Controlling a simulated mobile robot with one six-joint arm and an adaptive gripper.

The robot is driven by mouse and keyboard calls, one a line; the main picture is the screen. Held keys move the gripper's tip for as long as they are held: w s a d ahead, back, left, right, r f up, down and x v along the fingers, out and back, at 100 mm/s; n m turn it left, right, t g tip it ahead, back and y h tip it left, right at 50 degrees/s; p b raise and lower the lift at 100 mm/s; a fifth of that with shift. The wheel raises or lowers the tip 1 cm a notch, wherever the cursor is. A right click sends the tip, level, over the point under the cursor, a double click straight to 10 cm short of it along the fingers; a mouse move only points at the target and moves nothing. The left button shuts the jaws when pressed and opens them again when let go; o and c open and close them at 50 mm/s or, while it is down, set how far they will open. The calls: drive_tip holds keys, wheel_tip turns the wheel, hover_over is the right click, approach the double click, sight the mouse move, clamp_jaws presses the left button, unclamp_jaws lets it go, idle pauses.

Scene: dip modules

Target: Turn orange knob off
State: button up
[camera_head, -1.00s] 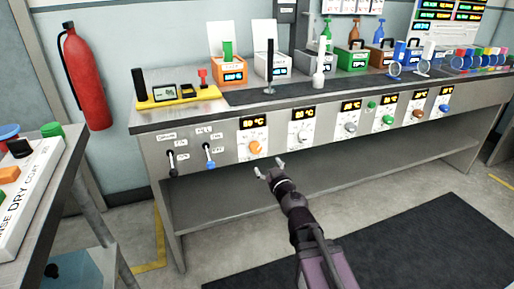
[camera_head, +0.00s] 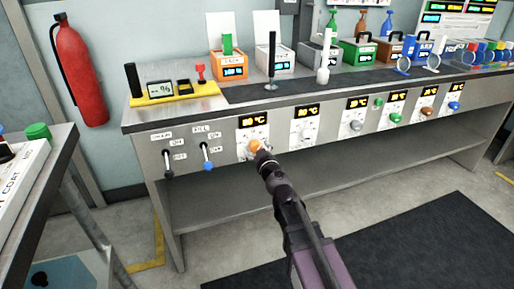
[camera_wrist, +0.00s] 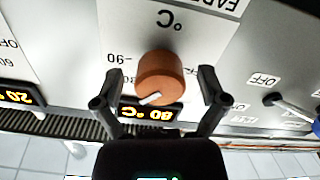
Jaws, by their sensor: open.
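The orange knob (camera_head: 255,146) is on the front panel of the bench, under a display reading 80 °C. In the wrist view the orange knob (camera_wrist: 160,76) shows upside down, with a white pointer mark on its face toward the lower left. My gripper (camera_wrist: 161,88) is open, with one finger on each side of the knob and a visible gap to both. In the head view my gripper (camera_head: 257,150) is right at the knob and its fingers are hard to make out.
A white knob (camera_head: 305,137) and several other coloured knobs run along the panel to the right. A blue-handled lever (camera_head: 207,163) and a black lever (camera_head: 168,163) are to the left. The bench top (camera_head: 160,121) juts above the panel.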

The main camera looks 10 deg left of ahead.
drive_tip(key=c, duration=1.1)
drive_tip(key=shift+c, duration=0.2)
drive_tip(key=shift+n, duration=0.3)
drive_tip(key=n, duration=0.4)
drive_tip(key=shift+w+n, duration=0.1)
drive_tip(key=shift+n, duration=0.3)
drive_tip(key=n, duration=0.6)
drive_tip(key=shift+r, duration=0.1)
drive_tip(key=n, duration=0.6)
drive_tip(key=shift+n, duration=0.3)
drive_tip(key=n, duration=0.6)
drive_tip(key=shift+r, duration=0.1)
